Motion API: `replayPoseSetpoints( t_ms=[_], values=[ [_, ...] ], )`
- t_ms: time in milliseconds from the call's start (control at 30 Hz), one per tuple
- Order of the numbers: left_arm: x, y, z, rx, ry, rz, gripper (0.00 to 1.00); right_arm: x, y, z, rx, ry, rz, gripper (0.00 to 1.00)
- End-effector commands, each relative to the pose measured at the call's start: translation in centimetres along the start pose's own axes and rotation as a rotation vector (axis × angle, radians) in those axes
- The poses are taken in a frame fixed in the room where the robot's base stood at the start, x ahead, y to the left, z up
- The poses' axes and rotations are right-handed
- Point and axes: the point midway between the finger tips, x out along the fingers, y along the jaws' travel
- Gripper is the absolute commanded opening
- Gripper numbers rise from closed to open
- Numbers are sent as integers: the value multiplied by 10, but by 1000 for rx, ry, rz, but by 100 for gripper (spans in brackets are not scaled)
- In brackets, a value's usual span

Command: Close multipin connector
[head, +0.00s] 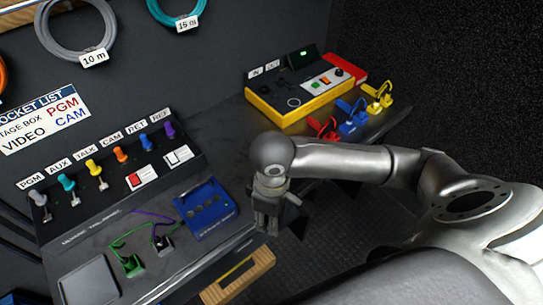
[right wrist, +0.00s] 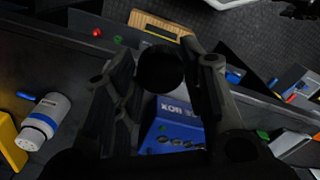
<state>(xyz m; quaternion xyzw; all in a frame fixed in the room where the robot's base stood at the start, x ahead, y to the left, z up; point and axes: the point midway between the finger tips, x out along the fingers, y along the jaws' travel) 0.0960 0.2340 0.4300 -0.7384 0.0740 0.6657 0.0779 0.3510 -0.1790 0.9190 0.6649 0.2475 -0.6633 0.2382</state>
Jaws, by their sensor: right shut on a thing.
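My right gripper (head: 267,222) hangs in front of the desk edge, right of the blue box, in the head view. In the right wrist view its two fingers (right wrist: 170,75) are shut on a dark round piece (right wrist: 160,70) that looks like a cap. The piece cannot be made out in the head view. A white and grey cylindrical connector (right wrist: 45,118) with a blue band and dark holes in its end face shows at the left of the right wrist view, apart from the gripper. My arm probably hides it in the head view. My left gripper is not in view.
A blue box (head: 207,208) stands on the desk; it shows beyond the fingers in the wrist view (right wrist: 172,125). A yellow and red unit (head: 305,95), coloured plugs (head: 352,118), a panel of several coloured knobs (head: 93,167) and a wooden piece (head: 238,277) are around.

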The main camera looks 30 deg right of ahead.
Motion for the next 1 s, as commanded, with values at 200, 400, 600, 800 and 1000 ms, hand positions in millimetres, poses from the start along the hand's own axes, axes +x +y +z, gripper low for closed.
replayPoseSetpoints(
  t_ms=[200,400,600,800,1000],
  values=[
    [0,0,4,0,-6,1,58,26,1,7,361,-6,1,32],
    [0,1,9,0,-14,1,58,44,3,13,624,-5,9,32],
    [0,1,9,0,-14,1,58,48,3,14,704,-5,12,32],
    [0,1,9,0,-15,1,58,48,4,14,704,-4,13,32],
    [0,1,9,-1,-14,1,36,48,3,14,702,-5,13,32]
  ],
)
